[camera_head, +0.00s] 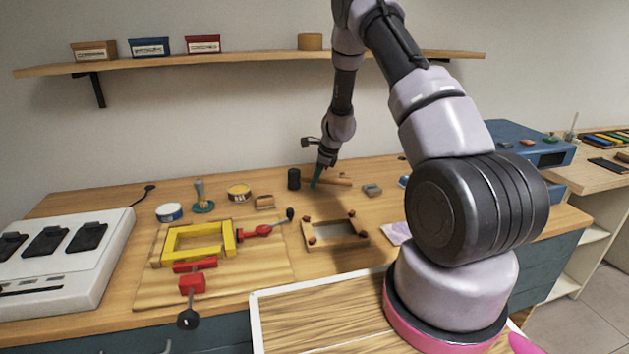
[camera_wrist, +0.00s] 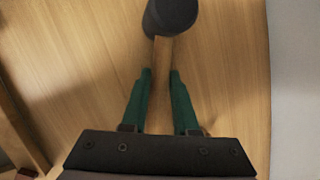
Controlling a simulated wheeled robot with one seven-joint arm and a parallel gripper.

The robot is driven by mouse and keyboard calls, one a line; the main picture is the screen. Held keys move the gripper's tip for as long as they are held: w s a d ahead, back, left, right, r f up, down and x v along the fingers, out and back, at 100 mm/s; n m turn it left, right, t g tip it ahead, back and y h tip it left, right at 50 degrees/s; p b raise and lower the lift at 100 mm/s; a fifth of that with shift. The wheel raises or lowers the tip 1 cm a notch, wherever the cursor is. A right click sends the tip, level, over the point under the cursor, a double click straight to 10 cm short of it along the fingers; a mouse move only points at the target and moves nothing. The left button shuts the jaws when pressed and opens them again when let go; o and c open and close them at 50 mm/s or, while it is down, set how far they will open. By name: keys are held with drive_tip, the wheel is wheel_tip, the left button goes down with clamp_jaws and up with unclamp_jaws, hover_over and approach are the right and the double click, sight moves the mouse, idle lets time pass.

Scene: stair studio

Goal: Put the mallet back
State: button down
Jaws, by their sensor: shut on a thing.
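The mallet has a dark cylindrical head (camera_head: 294,179) and a light wooden handle (camera_head: 338,181). It is at the back of the workbench, with the handle pointing right in the head view. My gripper (camera_head: 316,182) has green fingers and is shut on the handle, close to the head. In the wrist view the gripper (camera_wrist: 160,85) has one finger on each side of the handle (camera_wrist: 162,62), and the dark head (camera_wrist: 170,16) lies just beyond the fingertips. I cannot tell whether the mallet touches the bench top. The handle's far end is hidden in the wrist view.
A wooden frame (camera_head: 308,246) with dark corner knobs lies in front of my gripper. A grey block (camera_head: 372,190) sits right of the handle. A yellow frame (camera_head: 165,248) with red clamps lies on a board at left. A shelf (camera_head: 250,60) hangs above.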

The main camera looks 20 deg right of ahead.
drive_tip(key=shift+f, duration=0.2)
drive_tip(key=c, duration=0.7)
unclamp_jaws()
